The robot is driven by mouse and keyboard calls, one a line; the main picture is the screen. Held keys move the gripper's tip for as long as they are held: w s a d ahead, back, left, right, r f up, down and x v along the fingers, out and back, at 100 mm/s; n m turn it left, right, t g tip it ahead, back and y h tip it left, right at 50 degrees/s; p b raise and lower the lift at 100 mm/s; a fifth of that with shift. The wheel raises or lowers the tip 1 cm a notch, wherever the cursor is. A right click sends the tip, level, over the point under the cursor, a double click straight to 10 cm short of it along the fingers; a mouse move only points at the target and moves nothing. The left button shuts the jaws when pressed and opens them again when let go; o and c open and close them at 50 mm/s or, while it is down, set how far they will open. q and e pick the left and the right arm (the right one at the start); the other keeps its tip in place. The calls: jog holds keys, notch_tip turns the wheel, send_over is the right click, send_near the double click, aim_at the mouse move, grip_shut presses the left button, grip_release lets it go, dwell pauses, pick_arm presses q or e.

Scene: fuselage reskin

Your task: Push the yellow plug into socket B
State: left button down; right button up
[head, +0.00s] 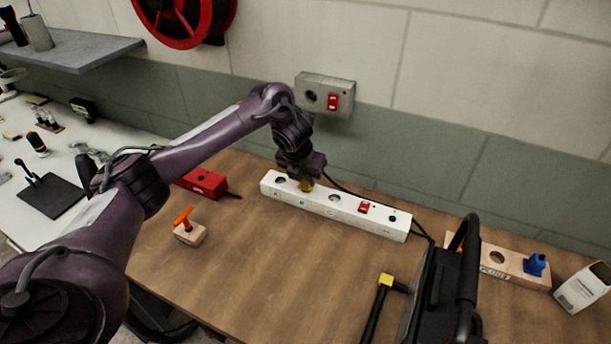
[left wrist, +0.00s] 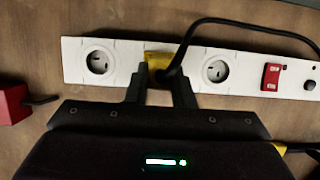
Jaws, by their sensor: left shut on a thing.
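The yellow plug (head: 306,186) is between the jaws of my left gripper (head: 304,178), which is shut on it. The plug is over the middle socket of the white power strip (head: 373,220), and that socket is hidden beneath it. In the left wrist view the plug (left wrist: 157,61) sits between two empty round sockets, one on the left (left wrist: 99,62) and one on the right (left wrist: 216,71). I cannot tell how deep it sits. A black cable (left wrist: 188,38) leads from the plug over the strip's back edge.
A red box (head: 205,182) and a wooden block with an orange handle (head: 189,234) stand left of the strip. A wooden holder (head: 514,267) with a blue plug (head: 536,264) stands right. A wall box (head: 324,94) is behind. The wooden tabletop in front is mostly clear.

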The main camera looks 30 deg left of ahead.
pick_arm(q)
jog(key=shift+f+b, duration=0.45)
jog(key=shift+f, duration=0.25)
jog(key=c, duration=1.2)
grip_release()
jog(key=shift+o, duration=0.2)
jog(key=p+v, duration=0.4)
jog(key=v, duration=0.1)
jog(key=shift+p, duration=0.4)
